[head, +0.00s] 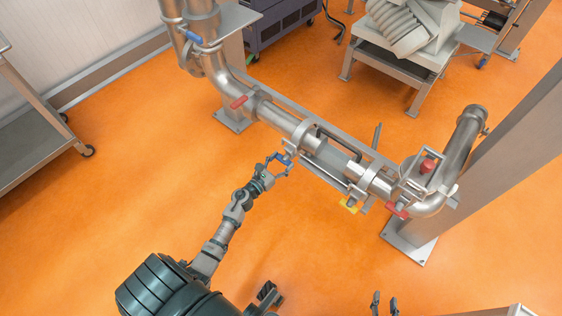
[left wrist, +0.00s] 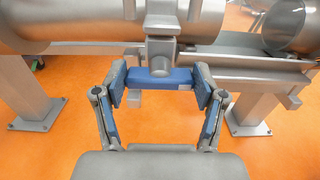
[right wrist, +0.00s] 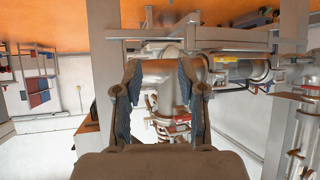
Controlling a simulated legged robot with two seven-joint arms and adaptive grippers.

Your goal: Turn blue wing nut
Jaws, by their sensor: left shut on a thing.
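The blue wing nut (head: 284,159) sits on a clamp on the near side of the steel pipe (head: 275,115). In the left wrist view it is a level blue bar (left wrist: 158,79) under a round metal stem. My left gripper (head: 278,165) is shut on it, with one blue-padded finger at each end of the bar. My right gripper (head: 384,303) is at the bottom of the head view, away from the pipe. In the right wrist view its fingers (right wrist: 160,85) are apart with nothing held between them.
A steel cart (head: 32,140) stands at left. The orange floor (head: 330,250) in front is mostly clear.

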